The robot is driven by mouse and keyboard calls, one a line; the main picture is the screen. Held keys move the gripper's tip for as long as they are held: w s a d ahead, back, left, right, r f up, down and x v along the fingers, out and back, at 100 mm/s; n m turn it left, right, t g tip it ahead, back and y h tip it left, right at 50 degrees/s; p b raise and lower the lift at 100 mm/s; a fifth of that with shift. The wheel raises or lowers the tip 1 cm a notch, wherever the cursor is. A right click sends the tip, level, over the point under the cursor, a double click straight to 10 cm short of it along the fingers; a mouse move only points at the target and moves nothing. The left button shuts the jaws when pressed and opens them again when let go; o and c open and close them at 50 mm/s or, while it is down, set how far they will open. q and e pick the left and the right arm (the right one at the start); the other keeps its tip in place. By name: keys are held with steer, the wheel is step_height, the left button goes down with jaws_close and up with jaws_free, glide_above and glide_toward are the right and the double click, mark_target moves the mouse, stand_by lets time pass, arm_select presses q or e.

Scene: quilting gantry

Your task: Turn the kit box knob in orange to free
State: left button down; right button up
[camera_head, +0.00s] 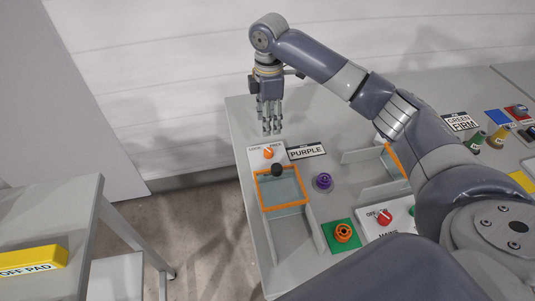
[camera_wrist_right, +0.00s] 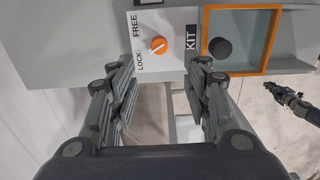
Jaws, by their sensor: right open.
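The orange kit box knob (camera_head: 268,153) sits on a white plate marked LOCK and FREE, at the far left corner of the table. In the right wrist view the knob (camera_wrist_right: 158,45) shows beside the word KIT. Its white pointer mark appears to lean toward LOCK. My right gripper (camera_head: 271,128) hangs fingers down just above and behind the knob, apart from it. In the wrist view its open fingers (camera_wrist_right: 160,85) stand either side, with nothing between them. What looks like my left gripper (camera_wrist_right: 290,99) shows small at the right; its jaws are unclear.
A PURPLE sign (camera_head: 306,151), a purple spool (camera_head: 323,181) and an orange spool (camera_head: 343,232) stand to the right. A separate table with a yellow OFF PAD block (camera_head: 33,260) is at left.

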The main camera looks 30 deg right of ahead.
mark_target(268, 151)
step_height(268, 151, down, 12)
steer(key=shift+f, duration=0.2)
stand_by(0.4)
steer(key=shift+c, duration=0.3)
jaws_close()
